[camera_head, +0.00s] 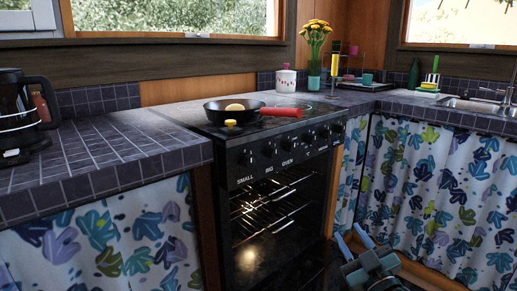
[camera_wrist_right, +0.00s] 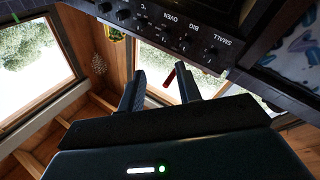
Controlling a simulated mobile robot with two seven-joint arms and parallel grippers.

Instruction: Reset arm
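My right gripper (camera_head: 353,238) is low in front of the stove's right side in the head view, its two blue-grey fingers apart with nothing between them. In the right wrist view the same gripper (camera_wrist_right: 160,88) shows its fingers spread, with the stove's knob panel beyond. My left gripper is not in view. The stove (camera_head: 288,155) has a black pan (camera_head: 215,116) on top, with a pale yellow lump (camera_head: 235,107) inside and a red handle (camera_head: 281,112) pointing right.
A small yellow thing (camera_head: 230,123) is at the pan's near side. A coffee maker (camera_head: 18,115) stands on the left tiled counter (camera_head: 100,150). Yellow flowers (camera_head: 314,35) and a white pot (camera_head: 286,80) stand behind the stove. The right counter (camera_head: 430,103) has a sink.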

